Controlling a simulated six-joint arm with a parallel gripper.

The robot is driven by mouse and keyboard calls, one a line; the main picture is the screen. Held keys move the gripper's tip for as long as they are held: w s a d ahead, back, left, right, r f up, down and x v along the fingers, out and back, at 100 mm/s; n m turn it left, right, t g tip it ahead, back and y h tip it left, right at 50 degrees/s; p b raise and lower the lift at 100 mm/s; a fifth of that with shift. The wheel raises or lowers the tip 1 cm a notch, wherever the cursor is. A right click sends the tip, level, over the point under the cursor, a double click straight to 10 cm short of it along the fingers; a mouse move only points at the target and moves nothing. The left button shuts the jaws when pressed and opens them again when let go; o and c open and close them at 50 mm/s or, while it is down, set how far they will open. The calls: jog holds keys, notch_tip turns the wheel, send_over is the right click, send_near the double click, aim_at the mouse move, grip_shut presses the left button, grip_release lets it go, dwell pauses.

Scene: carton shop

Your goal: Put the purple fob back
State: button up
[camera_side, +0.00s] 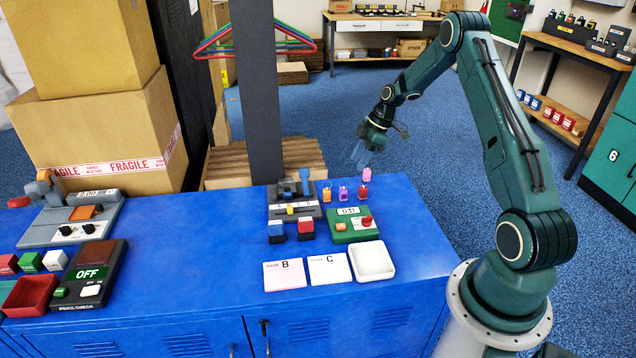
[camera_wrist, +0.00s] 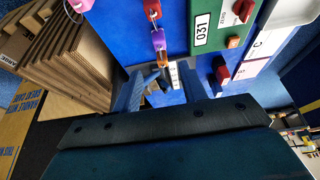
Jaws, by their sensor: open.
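The purple fob (camera_side: 343,193) stands on the blue bench top, between an orange fob (camera_side: 326,193) and a red fob (camera_side: 362,192). In the wrist view the purple fob (camera_wrist: 158,39) is again mid-row, with the orange fob (camera_wrist: 162,59) below it and the red fob (camera_wrist: 152,8) above. A pink fob (camera_side: 367,175) stands apart, nearer the far edge. My gripper (camera_side: 360,158) is open and empty, above and beyond the far edge near the pink fob. Its two fingers (camera_wrist: 163,92) show in the wrist view, with no fob between them.
A green box marked 031 (camera_side: 340,226) stands just in front of the fobs. A grey slotted device (camera_side: 283,211) is to their left, beside a dark post (camera_side: 260,90). A white tray (camera_side: 372,261) and cards B (camera_side: 284,279) and C (camera_side: 329,273) lie near the front.

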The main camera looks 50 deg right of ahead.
jog(key=shift+v, duration=0.9)
jog(key=s+a+r+m+h, duration=0.1)
jog(key=s+a+r+m, duration=0.1)
jog(key=a+r, duration=0.75)
jog(key=s+a+r+m+h, duration=0.1)
jog(key=s+a+r, duration=0.2)
jog(key=a+r, duration=0.7)
jog(key=s+a+r+m, duration=0.1)
jog(key=s+a+m, duration=0.1)
jog(key=s, duration=0.5)
jog(key=s+a+r+m+t, duration=0.1)
jog(key=s+a+r+m, duration=0.1)
jog(key=s+a, duration=0.3)
jog(key=s+a+r+m+t+h, duration=0.1)
jog(key=s+a, duration=0.3)
jog(key=s, duration=0.5)
jog(key=shift+s+r+m, duration=0.15)
jog(key=shift+r+m, duration=0.35)
jog(key=shift+r, duration=0.25)
